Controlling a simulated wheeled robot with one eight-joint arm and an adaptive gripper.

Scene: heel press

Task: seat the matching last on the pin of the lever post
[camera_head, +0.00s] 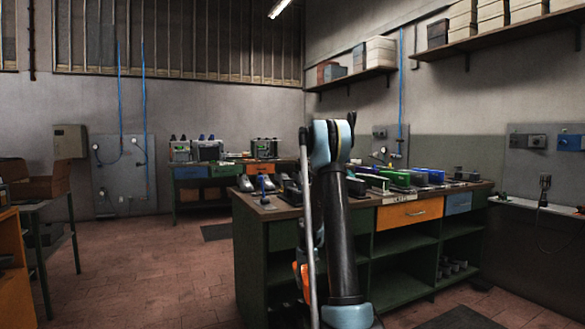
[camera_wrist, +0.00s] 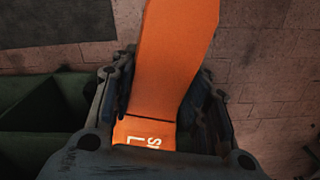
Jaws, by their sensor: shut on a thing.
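My gripper (camera_wrist: 165,85) is shut on an orange last (camera_wrist: 175,60) in the wrist view, with a finger on each side of it. White letters, partly cut off, and a dark line show on the last near my palm. In the head view, an orange patch (camera_head: 301,275) shows low beside my arm, in front of the bench; my arm hides most of that area. A small blue upright piece on a dark base (camera_head: 264,186) stands at the bench's left end. I cannot tell whether it is the lever post, and I make out no pin.
The green workbench (camera_head: 283,234) carries grey shoe-shaped pieces (camera_head: 291,190) on the left and green and blue items (camera_head: 397,176) on the right. Another bench (camera_head: 188,194) with machines stands at the back wall. A table (camera_head: 40,205) is at left. Open brick floor lies between.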

